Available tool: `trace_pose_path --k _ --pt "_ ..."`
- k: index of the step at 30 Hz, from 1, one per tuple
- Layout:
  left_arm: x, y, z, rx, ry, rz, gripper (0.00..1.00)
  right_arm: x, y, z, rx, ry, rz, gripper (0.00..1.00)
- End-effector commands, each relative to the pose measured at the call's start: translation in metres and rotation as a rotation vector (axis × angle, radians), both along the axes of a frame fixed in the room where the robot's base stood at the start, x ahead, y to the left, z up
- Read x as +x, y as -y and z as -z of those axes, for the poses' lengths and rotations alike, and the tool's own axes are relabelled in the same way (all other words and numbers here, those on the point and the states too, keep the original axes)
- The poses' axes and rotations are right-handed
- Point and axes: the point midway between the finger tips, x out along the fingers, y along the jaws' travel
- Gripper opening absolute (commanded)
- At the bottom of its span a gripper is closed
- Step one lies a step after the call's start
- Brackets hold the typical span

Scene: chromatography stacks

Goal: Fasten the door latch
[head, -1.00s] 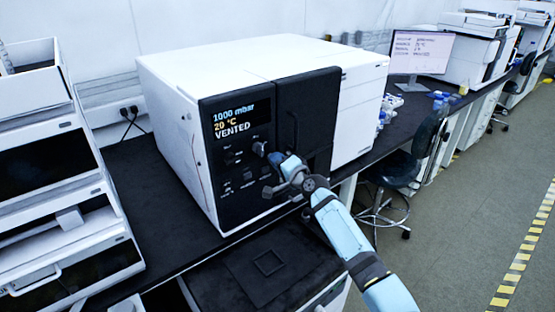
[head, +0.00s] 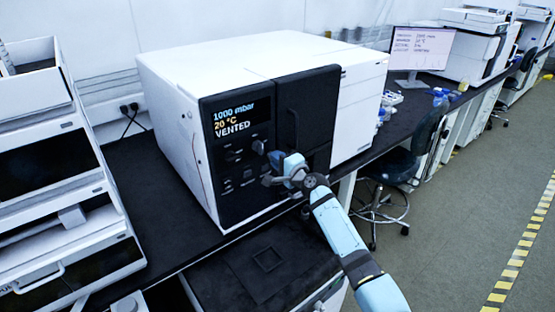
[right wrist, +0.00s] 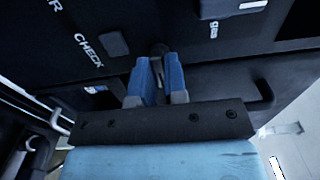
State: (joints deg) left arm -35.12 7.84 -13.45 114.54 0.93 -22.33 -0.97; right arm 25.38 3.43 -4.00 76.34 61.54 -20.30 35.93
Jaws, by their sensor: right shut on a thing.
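The white instrument (head: 225,62) has a black front with a display reading "1000 mbar, 20 °C, VENTED". Its black door (head: 307,100) looks closed flush with the front and has a vertical bar handle (head: 295,130). My right gripper (head: 279,163) is at the panel by the door's lower left edge. In the right wrist view, its blue fingers (right wrist: 157,78) are shut on a small dark latch part (right wrist: 157,49), mostly hidden between them. The latch's exact angle cannot be told. My left gripper is not in view.
A pale knob (head: 258,147) sits on the panel just above and left of my right gripper. A white stacked unit (head: 70,215) stands at left on the dark bench (head: 150,190). A stool (head: 385,168) and open floor lie to the right.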

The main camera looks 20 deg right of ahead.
Motion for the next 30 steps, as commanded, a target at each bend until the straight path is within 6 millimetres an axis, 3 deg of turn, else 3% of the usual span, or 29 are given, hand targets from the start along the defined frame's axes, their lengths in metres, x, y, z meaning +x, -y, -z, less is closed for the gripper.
trace_pose_path --k 5,6,9,20,23,30 --pt "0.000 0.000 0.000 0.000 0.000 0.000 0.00 0.000 0.000 -0.002 0.004 0.002 0.001 0.00" --pt "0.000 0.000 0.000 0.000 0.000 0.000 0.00 0.000 0.000 -0.002 0.004 0.002 0.001 0.22" --pt "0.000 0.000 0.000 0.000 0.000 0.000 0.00 0.000 0.000 -0.001 0.003 0.001 0.001 0.38" --pt "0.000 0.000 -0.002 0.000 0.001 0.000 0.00 -0.006 0.002 0.000 0.001 0.000 0.001 0.38" --pt "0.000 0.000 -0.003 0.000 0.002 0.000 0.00 -0.020 0.007 0.000 0.000 0.000 0.001 0.38" --pt "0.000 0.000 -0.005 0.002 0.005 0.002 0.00 -0.071 0.026 0.001 0.000 0.000 0.001 0.38"
